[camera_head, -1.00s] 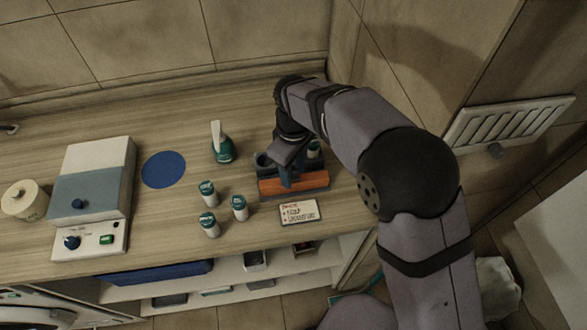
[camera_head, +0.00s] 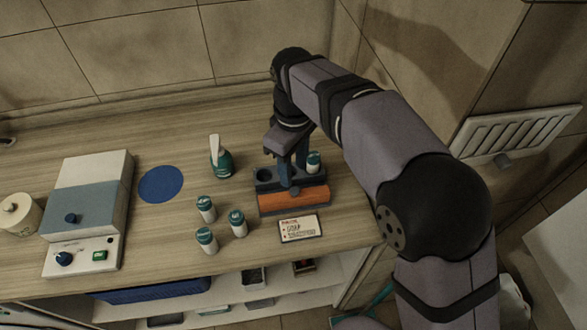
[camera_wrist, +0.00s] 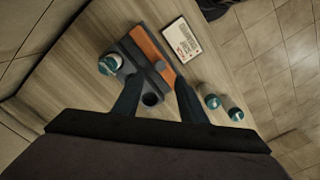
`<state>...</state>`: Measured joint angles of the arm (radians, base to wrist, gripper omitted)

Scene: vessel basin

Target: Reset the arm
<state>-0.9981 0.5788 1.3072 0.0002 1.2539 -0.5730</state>
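My gripper (camera_head: 292,175) is above the dark rack with the orange front (camera_head: 293,201), near the right end of the counter. In the wrist view its two fingers (camera_wrist: 158,92) stand apart with nothing held between them. The rack also shows in the wrist view, its orange strip (camera_wrist: 152,52) beyond the fingers. A white vial with a teal cap (camera_head: 313,162) stands in the rack's right place; it shows in the wrist view too (camera_wrist: 110,63). The left round hole (camera_head: 263,174) is empty. My fingers hide part of the rack's middle.
Three teal-capped vials (camera_head: 206,209) stand left of the rack. A teal bottle with a white top (camera_head: 220,158) is behind them. A label card (camera_head: 299,228) lies before the rack. A blue disc (camera_head: 161,184) and a white-blue machine (camera_head: 88,214) are left. Walls close the back and right.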

